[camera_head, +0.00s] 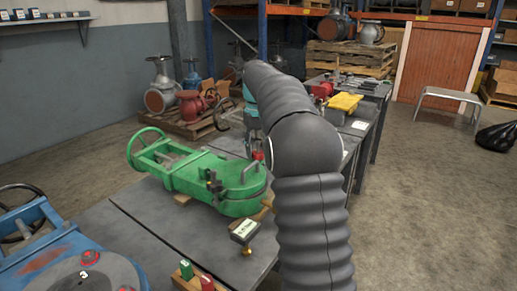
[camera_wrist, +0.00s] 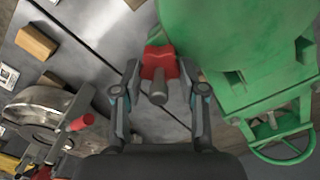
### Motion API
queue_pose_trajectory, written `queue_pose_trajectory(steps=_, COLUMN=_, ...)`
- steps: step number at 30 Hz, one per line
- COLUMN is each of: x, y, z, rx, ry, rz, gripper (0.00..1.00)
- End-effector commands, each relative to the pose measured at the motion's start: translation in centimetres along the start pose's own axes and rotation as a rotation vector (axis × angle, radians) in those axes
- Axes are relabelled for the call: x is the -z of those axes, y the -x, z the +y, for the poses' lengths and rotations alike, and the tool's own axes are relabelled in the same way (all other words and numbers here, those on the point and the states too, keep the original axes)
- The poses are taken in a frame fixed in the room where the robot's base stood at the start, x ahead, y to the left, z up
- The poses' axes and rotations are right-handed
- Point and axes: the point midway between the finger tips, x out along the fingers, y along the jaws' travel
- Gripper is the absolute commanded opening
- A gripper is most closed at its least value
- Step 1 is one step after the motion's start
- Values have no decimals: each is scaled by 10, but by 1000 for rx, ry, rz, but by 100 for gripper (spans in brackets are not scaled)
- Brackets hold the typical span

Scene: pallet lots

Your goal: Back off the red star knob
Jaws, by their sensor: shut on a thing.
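The red star knob (camera_wrist: 157,57) shows in the wrist view beside the green valve body (camera_wrist: 235,40), with a grey stem pointing toward the camera. My gripper (camera_wrist: 159,70) has one finger on each side of the knob and is shut on it. In the head view a small red part, apparently the knob (camera_head: 258,155), shows at the far right end of the green valve (camera_head: 215,178). My arm hides most of my gripper there.
A blue valve (camera_head: 60,255) stands at the near left. A small sign (camera_head: 244,230) and green and red tagged blocks (camera_head: 197,277) stand on the grey table (camera_head: 165,235). In the wrist view a metal valve part (camera_wrist: 45,100) lies left of my gripper.

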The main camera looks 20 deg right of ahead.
Motion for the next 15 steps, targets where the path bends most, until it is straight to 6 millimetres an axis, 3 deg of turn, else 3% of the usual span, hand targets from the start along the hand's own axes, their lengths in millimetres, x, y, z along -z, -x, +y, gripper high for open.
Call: queue_pose_trajectory(steps=15, x=0, y=1, z=-6, rx=2, ry=491, rz=6, gripper=7)
